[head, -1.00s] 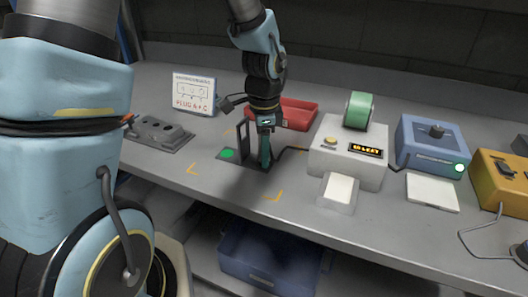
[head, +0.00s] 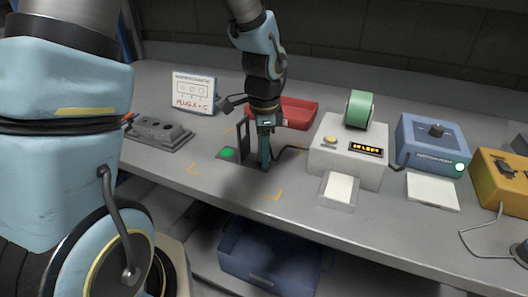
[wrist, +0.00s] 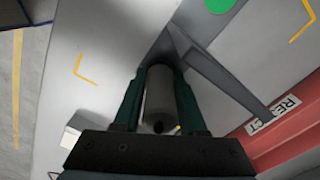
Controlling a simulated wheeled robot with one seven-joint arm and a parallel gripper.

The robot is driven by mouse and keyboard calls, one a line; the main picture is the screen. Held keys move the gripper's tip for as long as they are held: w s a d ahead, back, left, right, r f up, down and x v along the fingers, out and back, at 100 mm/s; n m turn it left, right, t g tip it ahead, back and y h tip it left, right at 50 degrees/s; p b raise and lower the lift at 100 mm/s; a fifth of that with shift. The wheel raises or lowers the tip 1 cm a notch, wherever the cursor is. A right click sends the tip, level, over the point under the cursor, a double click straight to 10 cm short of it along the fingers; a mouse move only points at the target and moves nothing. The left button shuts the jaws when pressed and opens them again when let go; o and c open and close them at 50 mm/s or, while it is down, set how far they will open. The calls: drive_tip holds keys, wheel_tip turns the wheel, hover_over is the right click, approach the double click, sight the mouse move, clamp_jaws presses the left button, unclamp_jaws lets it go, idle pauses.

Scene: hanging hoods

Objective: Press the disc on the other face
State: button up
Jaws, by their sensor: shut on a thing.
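My gripper (head: 264,160) points straight down at the dark fixture plate on the bench. In the wrist view my gripper (wrist: 158,100) has its teal fingers on either side of a grey cylinder (wrist: 159,92) and is shut on it. The cylinder has a small dark spot at its near end. A green disc (head: 228,154) lies on the left of the fixture plate, and it also shows at the top edge of the wrist view (wrist: 219,4). A dark upright frame (head: 241,138) stands beside my gripper. In the head view the fingers hide the cylinder, and I cannot see its far face.
A red tray (head: 298,112) lies behind my gripper, with a REJECT label in the wrist view. A white box with a display (head: 348,150) stands to the right. A grey socket block (head: 156,134) and a sign reading PLUG A+C (head: 193,92) are at left. The bench front is clear.

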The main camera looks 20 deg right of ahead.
drive_tip(key=shift+r, duration=0.1)
idle(0.3)
wheel_tip(320, 180, up, 7)
drive_tip(key=p, duration=0.6)
drive_tip(key=shift+p, duration=0.35)
